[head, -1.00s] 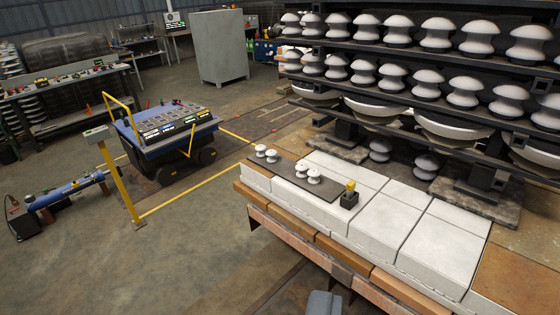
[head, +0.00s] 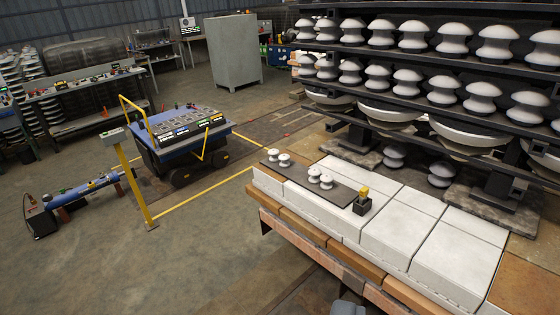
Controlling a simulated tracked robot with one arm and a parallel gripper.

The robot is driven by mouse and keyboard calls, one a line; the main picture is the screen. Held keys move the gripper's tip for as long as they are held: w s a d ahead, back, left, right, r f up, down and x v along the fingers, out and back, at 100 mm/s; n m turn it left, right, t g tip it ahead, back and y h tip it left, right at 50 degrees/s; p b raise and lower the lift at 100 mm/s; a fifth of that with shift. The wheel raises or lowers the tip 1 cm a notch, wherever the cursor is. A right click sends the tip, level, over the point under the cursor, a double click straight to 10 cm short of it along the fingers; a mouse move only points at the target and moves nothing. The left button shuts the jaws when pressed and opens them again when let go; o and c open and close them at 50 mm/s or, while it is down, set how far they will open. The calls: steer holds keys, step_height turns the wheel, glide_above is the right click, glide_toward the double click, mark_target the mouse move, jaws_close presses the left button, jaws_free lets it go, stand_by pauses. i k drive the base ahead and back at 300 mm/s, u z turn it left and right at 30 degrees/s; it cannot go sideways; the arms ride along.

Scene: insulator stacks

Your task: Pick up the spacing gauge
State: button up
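A small piece with a yellow top in a black block (head: 363,201) stands at the right end of a dark mat on the white-topped bench. It may be the spacing gauge, but it is too small to tell. Two pairs of small white insulators stand on the same dark mat (head: 338,194), one pair (head: 320,179) near the block and one pair (head: 278,159) at the far left end. Only a grey piece shows at the bottom edge, below the bench; it may be part of my gripper. Its fingers are not visible, and it is well apart from the block.
The bench (head: 385,241) has large pale slabs with bare room right of the block. A dark rack (head: 400,58) of white insulators rises behind it. A blue cart (head: 178,135) and a yellow post (head: 131,178) stand left. The floor between is clear.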

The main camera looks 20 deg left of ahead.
mark_target(363, 191)
steer(key=z, duration=0.4)
steer(key=i, duration=1.3)
steer(key=u, duration=0.4)
steer(key=i, duration=1.05)
steer(key=u, duration=0.75)
